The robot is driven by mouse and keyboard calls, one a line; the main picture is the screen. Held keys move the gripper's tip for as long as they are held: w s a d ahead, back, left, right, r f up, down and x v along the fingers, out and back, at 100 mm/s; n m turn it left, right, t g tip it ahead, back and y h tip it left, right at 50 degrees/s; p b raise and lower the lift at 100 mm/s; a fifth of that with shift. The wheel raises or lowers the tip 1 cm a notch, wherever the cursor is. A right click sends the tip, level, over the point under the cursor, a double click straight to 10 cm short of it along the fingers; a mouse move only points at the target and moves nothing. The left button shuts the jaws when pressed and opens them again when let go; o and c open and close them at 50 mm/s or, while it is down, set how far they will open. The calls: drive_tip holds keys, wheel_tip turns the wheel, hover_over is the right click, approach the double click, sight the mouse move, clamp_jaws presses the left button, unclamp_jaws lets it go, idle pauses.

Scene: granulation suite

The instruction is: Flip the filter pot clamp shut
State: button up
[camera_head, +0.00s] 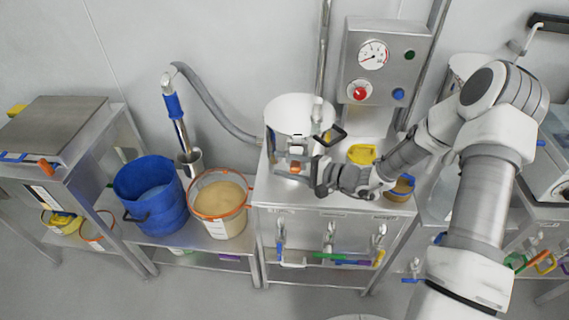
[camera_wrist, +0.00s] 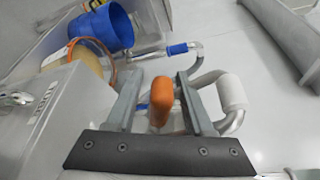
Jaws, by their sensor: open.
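The filter pot (camera_head: 300,110) is a pale metal cylinder standing on the steel cabinet top. A small orange part (camera_head: 295,168), which looks like the clamp handle, shows low on its front side. In the wrist view an orange grip (camera_wrist: 162,95) lies between the fingers of my gripper (camera_wrist: 160,78). My gripper (camera_head: 303,160) reaches in from the right, in front of the pot. Its jaws are open, with a finger on each side of the orange grip. I cannot tell whether either finger touches it. The clamp's metal parts are mostly hidden by my gripper.
A gauge panel (camera_head: 380,65) hangs behind the cabinet (camera_head: 330,225). A yellow object (camera_head: 362,153) sits close behind my arm. A blue bucket (camera_head: 150,195) and a tan-filled tub (camera_head: 220,205) stand on a low shelf to the left. A grey hose (camera_head: 215,110) runs to the pot.

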clamp_jaws()
idle(1.4)
